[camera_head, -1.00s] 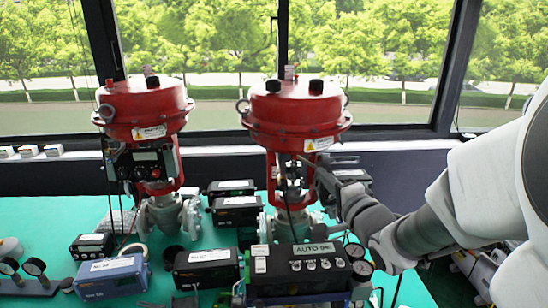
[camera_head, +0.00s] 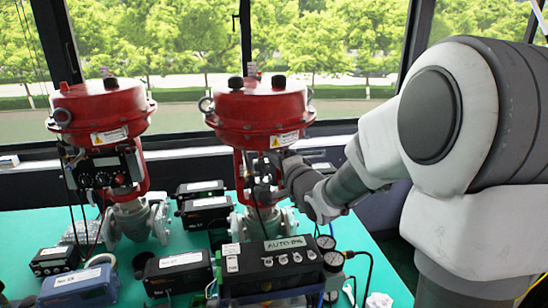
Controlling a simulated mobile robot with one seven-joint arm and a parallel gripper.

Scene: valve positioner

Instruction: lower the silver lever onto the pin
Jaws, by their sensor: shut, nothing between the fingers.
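The right red valve actuator (camera_head: 262,112) stands on the green table, with a yoke and silver linkage parts (camera_head: 262,192) below its red housing. The silver lever and the pin are too small and too dark here to tell apart from the linkage. My gripper (camera_head: 280,163) comes in from the right and is at the yoke, just under the housing's lower rim. Its fingers are shut with nothing seen between them. The fingertips are partly lost against the dark linkage, so I cannot tell whether they touch the lever.
A black box labelled AUTO (camera_head: 272,262) with gauges (camera_head: 333,261) stands in front of the valve. A second red valve (camera_head: 103,115) stands to the left. Several labelled boxes, such as a blue one (camera_head: 80,287), lie on the green table (camera_head: 392,268). Windows are behind.

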